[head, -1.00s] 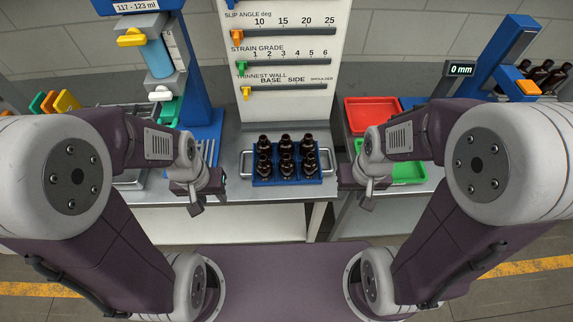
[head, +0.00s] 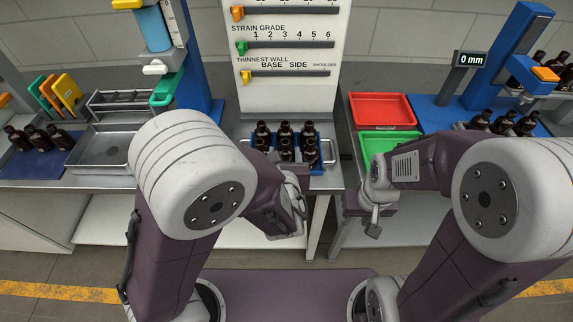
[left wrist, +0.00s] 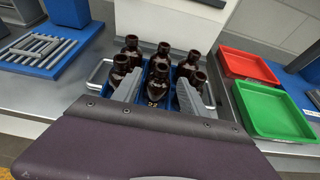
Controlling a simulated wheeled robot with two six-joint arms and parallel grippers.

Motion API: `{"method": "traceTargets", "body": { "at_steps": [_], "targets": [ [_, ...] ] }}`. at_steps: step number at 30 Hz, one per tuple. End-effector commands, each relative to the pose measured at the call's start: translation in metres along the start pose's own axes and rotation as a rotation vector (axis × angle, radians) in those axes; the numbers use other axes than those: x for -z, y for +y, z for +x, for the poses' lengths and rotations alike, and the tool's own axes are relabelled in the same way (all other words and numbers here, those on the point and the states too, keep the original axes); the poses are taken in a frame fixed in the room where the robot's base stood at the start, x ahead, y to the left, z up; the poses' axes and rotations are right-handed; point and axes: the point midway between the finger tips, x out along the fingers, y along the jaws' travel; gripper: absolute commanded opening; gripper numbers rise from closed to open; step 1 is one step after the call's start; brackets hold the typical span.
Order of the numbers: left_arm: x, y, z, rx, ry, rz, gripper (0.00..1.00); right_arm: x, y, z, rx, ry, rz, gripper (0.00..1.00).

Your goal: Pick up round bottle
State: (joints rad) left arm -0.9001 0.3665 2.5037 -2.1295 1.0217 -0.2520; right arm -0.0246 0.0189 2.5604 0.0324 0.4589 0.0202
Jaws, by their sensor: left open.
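Several dark amber bottles with black caps (head: 285,131) stand upright in two rows in a blue rack (head: 328,150) on the bench. They look alike, and I cannot tell which one the task calls round. My left gripper (head: 290,168) is at the rack's front edge. In the left wrist view its two grey fingers (left wrist: 157,94) are apart, with the front middle bottle (left wrist: 156,76) showing between them; contact cannot be told. My right gripper (head: 373,224) hangs in front of the bench, right of the rack; its jaw opening is too small to read.
A red tray (head: 382,110) and a green tray (head: 372,142) lie right of the rack. A grey metal tray (head: 104,148) and more bottles on a blue mat (head: 30,168) are at left. A gauge panel (head: 290,95) stands behind the rack.

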Motion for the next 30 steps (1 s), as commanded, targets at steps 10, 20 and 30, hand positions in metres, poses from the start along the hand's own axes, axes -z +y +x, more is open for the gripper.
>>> {"method": "traceTargets", "body": {
  "at_steps": [10,20,30],
  "targets": [
    [-0.002,0.0,0.035,-0.003,0.002,-0.003,0.5,0.001,0.0,-0.005,0.0,0.001,0.0,0.36],
    [-0.006,-0.004,0.07,-0.004,0.002,-0.004,0.5,0.002,0.0,-0.017,0.0,0.001,0.0,0.36],
    [-0.004,-0.004,0.09,-0.001,0.001,-0.004,0.5,0.002,0.0,-0.016,0.0,0.0,0.0,0.36]
  ]
}}
